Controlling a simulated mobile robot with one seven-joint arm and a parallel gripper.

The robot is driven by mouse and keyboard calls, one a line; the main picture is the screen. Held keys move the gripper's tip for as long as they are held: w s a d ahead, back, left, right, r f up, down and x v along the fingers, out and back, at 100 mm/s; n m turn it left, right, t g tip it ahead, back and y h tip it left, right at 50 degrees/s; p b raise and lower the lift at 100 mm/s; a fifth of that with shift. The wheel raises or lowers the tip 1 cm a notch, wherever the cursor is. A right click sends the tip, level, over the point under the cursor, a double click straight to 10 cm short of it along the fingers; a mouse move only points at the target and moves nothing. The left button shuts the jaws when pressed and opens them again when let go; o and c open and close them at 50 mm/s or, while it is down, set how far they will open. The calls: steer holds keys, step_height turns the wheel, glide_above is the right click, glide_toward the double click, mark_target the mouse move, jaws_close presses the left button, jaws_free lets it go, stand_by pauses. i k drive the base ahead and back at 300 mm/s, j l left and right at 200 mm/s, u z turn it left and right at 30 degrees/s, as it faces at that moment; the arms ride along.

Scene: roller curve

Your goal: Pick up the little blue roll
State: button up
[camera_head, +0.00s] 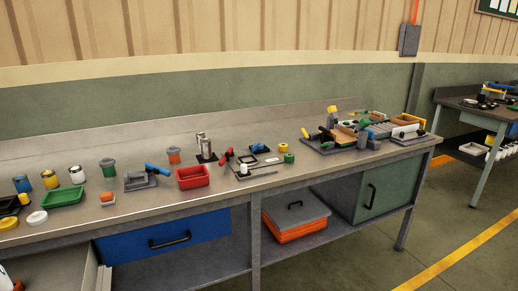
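Several small blue things stand on the long grey workbench (330,118), and I cannot tell for sure which is the little blue roll. A small blue piece with a yellow part (257,147) lies near the middle back. A blue cylinder-like piece (157,169) lies tilted at a grey block (138,181), left of the red tray. A blue can (22,183) stands upright at the far left. Another blue piece (372,142) is among the tools at the right.
A green tray (62,197), a red tray (193,177) and small cans stand along the bench. A green roll-like piece (289,158) sits near the front edge. A drawer (60,272) is open at lower left. A second table (470,103) stands at right.

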mark_target(261, 146)
steer(key=i+z, duration=0.15)
steer(key=z, duration=0.2)
steer(key=i+j+z, duration=0.1)
steer(key=z, duration=0.3)
steer(key=i+j+z, duration=0.25)
steer(key=i+j, duration=0.15)
steer(key=j, duration=0.2)
steer(key=i+j+z, duration=0.15)
steer(key=j, duration=0.15)
steer(key=i+j, duration=0.25)
steer(key=j, duration=0.15)
steer(key=i+j, duration=0.25)
steer(key=j, duration=0.2)
steer(key=i+j, duration=0.35)
steer(key=i+z, duration=0.05)
steer(key=i, duration=0.05)
